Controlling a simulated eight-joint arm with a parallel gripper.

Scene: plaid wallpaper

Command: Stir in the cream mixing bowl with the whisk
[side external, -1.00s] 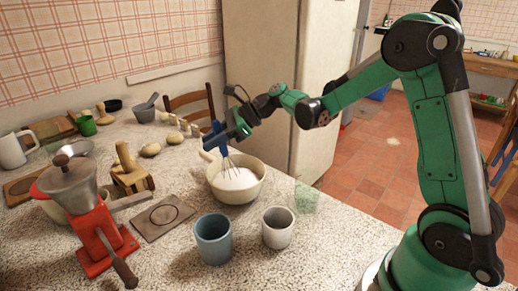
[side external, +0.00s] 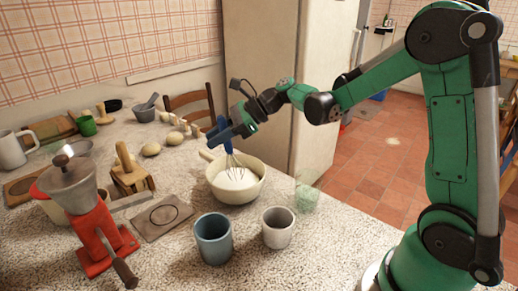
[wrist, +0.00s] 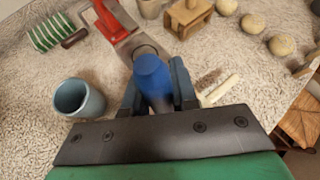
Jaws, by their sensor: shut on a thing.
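The cream mixing bowl (side external: 238,190) stands on the speckled table and holds white contents. Its handle points to the back left. My gripper (side external: 226,133) is above the bowl, shut on the blue handle of the whisk (side external: 232,160). The whisk is close to upright, and its wires reach down into the bowl to the white contents; how deep they go I cannot tell. In the wrist view the blue whisk handle (wrist: 153,80) is between the two fingers (wrist: 157,92). My gripper hides most of the bowl there.
A blue cup (side external: 213,240) and a grey cup (side external: 278,228) stand in front of the bowl, with a clear glass (side external: 306,198) to its right. A red grinder (side external: 98,235) and a wooden block (side external: 131,178) are to the left. Several round lumps lie behind.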

